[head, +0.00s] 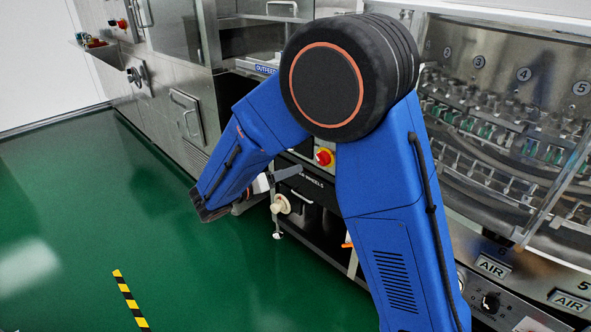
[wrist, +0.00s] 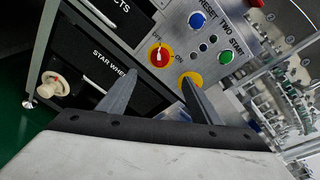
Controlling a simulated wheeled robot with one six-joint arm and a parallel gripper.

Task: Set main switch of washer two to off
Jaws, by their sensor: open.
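In the wrist view, a red rotary switch (wrist: 158,56) with a white pointer mark sits on a round yellow plate on a steel panel. Small OFF and ON labels are beside it, and the panel reads "TWO". I cannot tell which label the pointer faces. My gripper (wrist: 159,77) is open and empty, with its fingertips before the panel and apart from the switch. The right finger partly covers a second yellow plate (wrist: 193,77). In the head view, my gripper (head: 287,174) is mostly hidden behind my arm. A red knob on yellow (head: 323,157) shows between the arm links.
A blue button (wrist: 197,20) and a green button (wrist: 226,57) are near the switch. A cream handwheel (wrist: 55,84) is at the left, beside the "STAR WHEELS" panel. The washer carousel (head: 500,130) fills the right. Green floor (head: 80,210) is free at left.

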